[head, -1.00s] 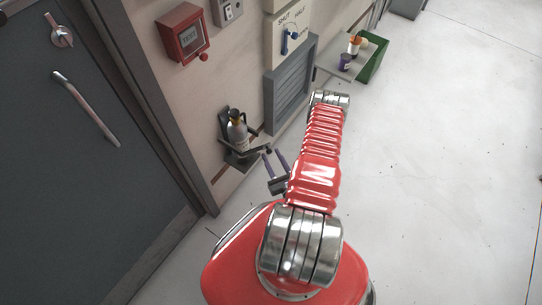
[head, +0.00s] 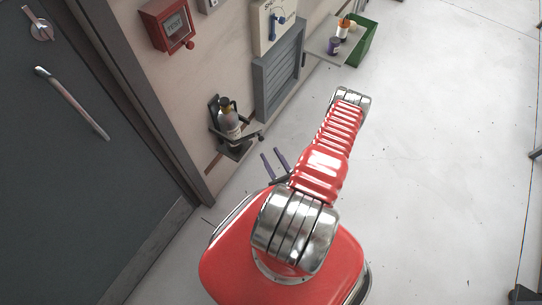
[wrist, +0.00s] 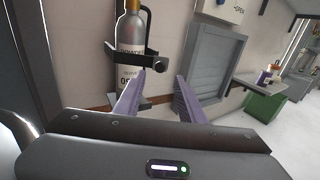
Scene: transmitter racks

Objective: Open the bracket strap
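A grey bottle (head: 225,115) with a dark top stands upright in a dark wall bracket (head: 236,152). It also shows in the wrist view (wrist: 131,32). The dark bracket strap (wrist: 132,54) crosses the bottle's front and ends at its right in a round knob (wrist: 160,65). In the head view the strap end (head: 259,136) juts out right of the bottle. My gripper (head: 270,152) is open and empty, below and right of the strap end. In the wrist view its two purple fingers (wrist: 161,75) point toward the knob, with no visible contact. Whether the strap is fastened I cannot tell.
A grey door (head: 70,170) is left of the bracket. A red test box (head: 168,24) and a louvred grey panel (head: 279,72) are on the wall. A small shelf (head: 325,46) with containers and a green bin (head: 360,42) stand beyond. The floor to the right is mostly clear.

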